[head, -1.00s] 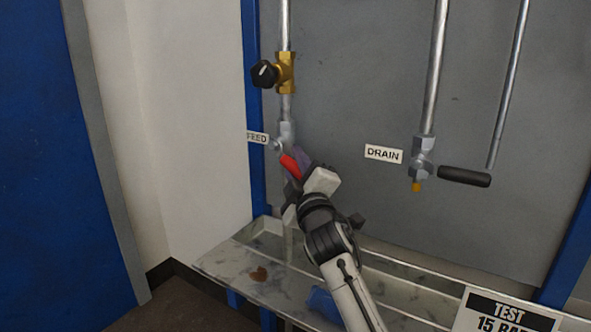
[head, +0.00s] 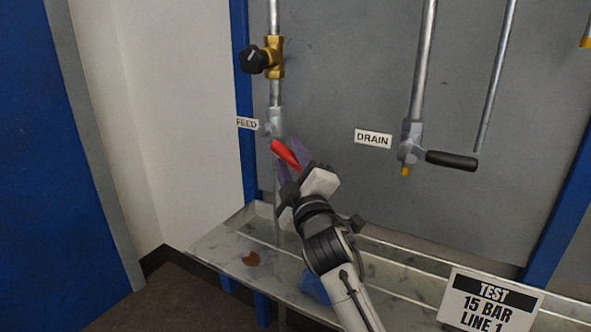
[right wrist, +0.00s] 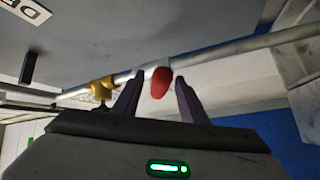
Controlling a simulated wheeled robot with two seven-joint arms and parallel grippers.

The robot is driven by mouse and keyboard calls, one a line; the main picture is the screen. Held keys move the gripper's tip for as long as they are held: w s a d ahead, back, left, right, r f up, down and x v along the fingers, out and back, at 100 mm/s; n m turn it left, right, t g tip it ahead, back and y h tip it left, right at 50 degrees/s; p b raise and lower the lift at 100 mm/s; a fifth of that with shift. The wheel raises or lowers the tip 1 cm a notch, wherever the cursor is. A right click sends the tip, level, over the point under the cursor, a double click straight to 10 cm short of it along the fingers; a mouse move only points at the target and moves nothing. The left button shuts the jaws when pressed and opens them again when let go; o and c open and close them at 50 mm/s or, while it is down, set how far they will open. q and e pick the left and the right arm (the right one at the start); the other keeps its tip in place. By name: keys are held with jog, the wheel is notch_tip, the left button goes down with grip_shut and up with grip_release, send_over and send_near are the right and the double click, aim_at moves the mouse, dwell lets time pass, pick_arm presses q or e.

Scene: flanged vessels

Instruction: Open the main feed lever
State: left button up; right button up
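The feed lever has a red handle (head: 285,153) that slants down and to the right from the valve on the left pipe, beside the FEED label (head: 247,123). My right gripper (head: 293,160) is at the lower end of this handle. In the right wrist view the red handle's end (right wrist: 161,83) shows between the two spread purple fingers of my right gripper (right wrist: 158,90), with gaps on both sides. The fingers are partly hidden behind the handle and the gripper body in the head view. My left gripper is not in view.
A brass valve with a black knob (head: 254,59) sits above on the same pipe. A drain valve with a black lever (head: 452,160) is to the right, beside the DRAIN label (head: 373,138). A metal trough (head: 225,243) runs below, with a TEST sign (head: 490,302) at its front.

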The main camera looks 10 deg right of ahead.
jog(key=v, duration=0.4)
jog(key=shift+s+f, duration=0.1)
jog(key=shift+s, duration=0.15)
jog(key=shift+s+d+f, duration=0.1)
jog(key=shift+s+d, duration=0.05)
jog(key=shift+s, duration=0.5)
